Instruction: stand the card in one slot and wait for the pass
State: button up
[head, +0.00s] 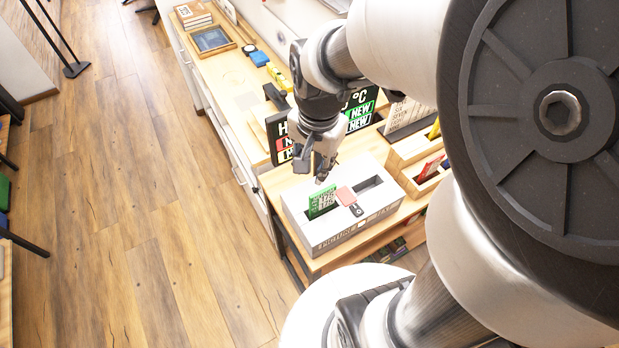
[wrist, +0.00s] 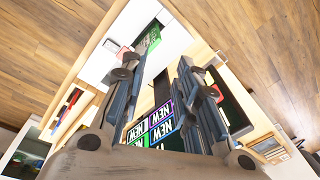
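A green card with white print (head: 322,201) stands in the left slot of a pale box (head: 325,234), leaning a little. It also shows in the wrist view (wrist: 151,41). The box's right slot (head: 369,184) is dark and looks empty. A pink-red piece (head: 346,196) and a small black tag (head: 356,209) are on the box top between the slots. My gripper (head: 322,180) is just above and behind the card, apart from it as far as I can tell. In the wrist view its fingers (wrist: 158,68) are spread with nothing held between them.
A black sign with coloured "NEW" labels (head: 361,117) stands behind the box. Wooden holders with cards (head: 425,166) are close on the right. A framed tablet (head: 212,40) and small items lie farther along the counter. Open wooden floor (head: 150,220) is at the left.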

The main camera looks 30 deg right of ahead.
jog(key=s+a+r+n+t, duration=0.3)
jog(key=s+a+r+n, duration=0.3)
jog(key=s+r+n, duration=0.3)
jog(key=s+n, duration=0.2)
jog(key=shift+a+n, duration=0.15)
jog(key=shift+n, duration=0.15)
notch_tip(320, 180, down, 4)
jog(key=b, duration=0.4)
jog(key=shift+r, duration=0.1)
dwell(0.9)
